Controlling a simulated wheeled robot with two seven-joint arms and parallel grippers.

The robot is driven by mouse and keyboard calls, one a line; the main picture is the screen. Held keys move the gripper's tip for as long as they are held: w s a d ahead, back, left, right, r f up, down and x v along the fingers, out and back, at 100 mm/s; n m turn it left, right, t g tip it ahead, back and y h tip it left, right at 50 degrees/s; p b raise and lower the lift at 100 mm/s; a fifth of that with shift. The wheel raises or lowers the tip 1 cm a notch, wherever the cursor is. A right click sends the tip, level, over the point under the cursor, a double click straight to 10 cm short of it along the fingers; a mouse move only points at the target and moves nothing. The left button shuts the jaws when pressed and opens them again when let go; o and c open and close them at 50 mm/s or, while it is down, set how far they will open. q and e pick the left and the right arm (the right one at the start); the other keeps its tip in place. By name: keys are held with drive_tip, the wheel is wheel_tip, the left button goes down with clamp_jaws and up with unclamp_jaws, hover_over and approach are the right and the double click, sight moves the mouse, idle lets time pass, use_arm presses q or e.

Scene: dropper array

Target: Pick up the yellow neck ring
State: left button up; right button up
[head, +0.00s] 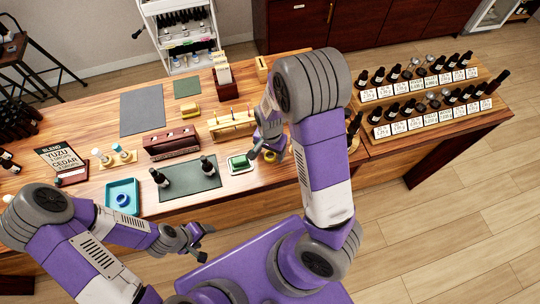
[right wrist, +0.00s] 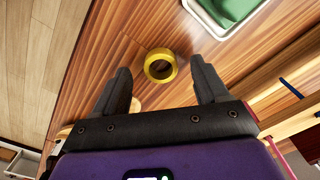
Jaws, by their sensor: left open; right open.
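The yellow neck ring (right wrist: 159,54) stands on the wooden table in the right wrist view, its round opening showing. It lies between and a little beyond the two fingertips of my right gripper (right wrist: 161,76). The fingers are spread and do not visibly touch it. In the head view my right gripper (head: 268,146) is low over the table, and the ring (head: 270,156) shows partly behind it. My left gripper (head: 196,240) is open and empty in front of the table's near edge.
A white tray with a green pad (head: 240,163) sits just left of my right gripper. A dark mat (head: 190,181) with two bottles and a blue tray (head: 122,197) lie further left. Bottle racks (head: 425,115) stand at the right.

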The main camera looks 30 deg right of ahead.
drive_tip(key=shift+w+f, duration=0.1)
drive_tip(key=shift+f, duration=0.6)
drive_tip(key=c, duration=1.1)
